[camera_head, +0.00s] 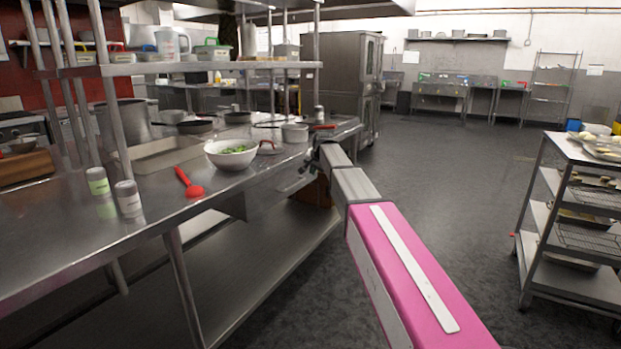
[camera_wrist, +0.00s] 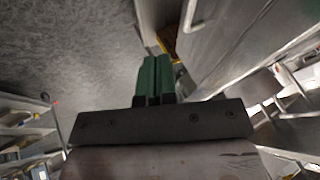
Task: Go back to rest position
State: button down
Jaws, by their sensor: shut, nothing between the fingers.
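My arm reaches forward from the lower right in the head view, along the right end of the steel counter (camera_head: 75,235). My gripper (camera_wrist: 157,62) shows in the wrist view with its two green fingers together and nothing between them. It is over the floor, close to steel furniture on the right of that view. In the head view the gripper itself is hard to make out at the counter's far end.
A steel trolley (camera_head: 545,195) stands at right. The floor (camera_head: 450,180) between is clear.

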jog(key=s+d+f+n+g, duration=0.1)
jog(key=s+d+f+g, duration=0.1)
jog(key=s+d+f, duration=0.4)
jog(key=s+d+f+n+g+h, duration=0.1)
jog(key=s+d+f, duration=0.5)
jog(key=s+f, duration=0.7)
jog(key=s+d+f+n+g+h, duration=0.1)
jog(key=s+d+f+n+g, duration=0.2)
jog(key=s, duration=2)
jog(key=d+f, duration=0.4)
jog(key=f, duration=0.3)
jog(key=shift+f, duration=0.3)
